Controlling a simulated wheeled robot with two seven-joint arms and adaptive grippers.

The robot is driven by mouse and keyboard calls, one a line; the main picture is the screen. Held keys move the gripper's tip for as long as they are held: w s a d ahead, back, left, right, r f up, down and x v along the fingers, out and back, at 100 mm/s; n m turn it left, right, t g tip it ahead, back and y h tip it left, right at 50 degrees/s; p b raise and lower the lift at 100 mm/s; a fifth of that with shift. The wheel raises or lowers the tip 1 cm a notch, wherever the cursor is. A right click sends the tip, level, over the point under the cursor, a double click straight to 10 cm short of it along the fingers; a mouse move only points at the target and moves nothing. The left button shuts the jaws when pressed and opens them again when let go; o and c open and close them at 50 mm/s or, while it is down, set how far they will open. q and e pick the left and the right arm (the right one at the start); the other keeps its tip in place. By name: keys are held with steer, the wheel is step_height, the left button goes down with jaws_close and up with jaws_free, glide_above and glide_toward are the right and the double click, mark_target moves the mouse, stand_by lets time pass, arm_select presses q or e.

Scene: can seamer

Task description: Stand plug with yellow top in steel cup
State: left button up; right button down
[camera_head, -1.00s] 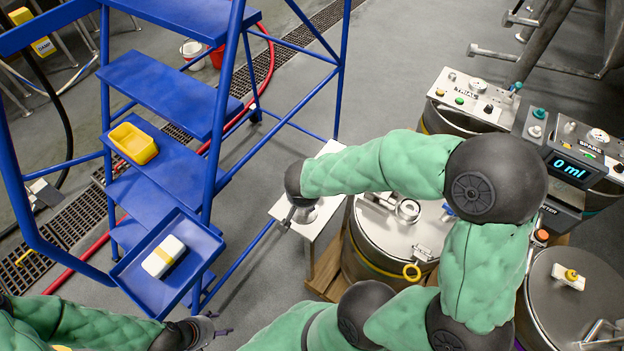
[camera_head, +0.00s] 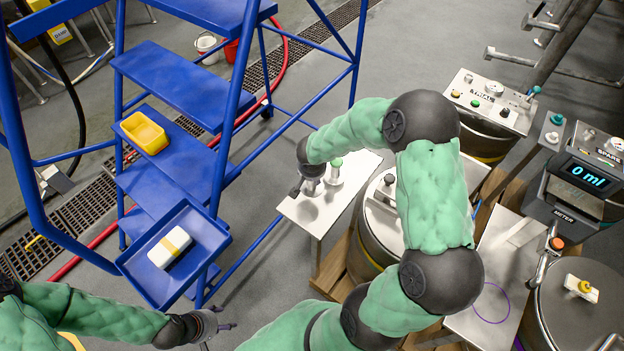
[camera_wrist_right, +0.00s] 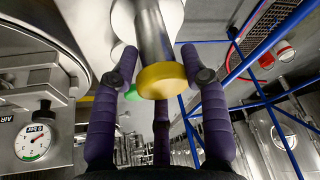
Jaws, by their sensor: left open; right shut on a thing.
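The plug with the yellow top (camera_wrist_right: 162,80) is in the right wrist view, its yellow disc between my purple fingers and its steel stem pointing at a white surface. My right gripper (camera_head: 297,192) is shut on it, low over the small white table (camera_head: 292,210). A green-topped piece (camera_head: 337,163) stands on that table just right of the gripper; its green shows behind the fingers in the wrist view (camera_wrist_right: 131,93). I cannot clearly make out the steel cup; the hand hides part of the tabletop. My left gripper (camera_head: 226,327) is open and empty at the bottom.
Blue steps (camera_head: 180,85) stand left of the white table. They bear a yellow bin (camera_head: 144,133) and a blue tray (camera_head: 132,262) with a white and yellow block (camera_head: 168,248). Steel drums and a meter reading 0 ml (camera_head: 586,174) stand to the right.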

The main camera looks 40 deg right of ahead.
mark_target(309, 189)
steer(key=shift+w+d+f, duration=0.25)
steer(key=shift+w+f, duration=0.05)
steer(key=shift+f, duration=0.05)
steer(key=shift+w+d+f+b, duration=0.15)
steer(key=shift+f+b, duration=0.35)
steer(key=shift+f, duration=1.25)
steer(key=shift+f, duration=0.15)
steer(key=c, duration=0.6)
jaws_free()
steer(key=shift+c, duration=0.2)
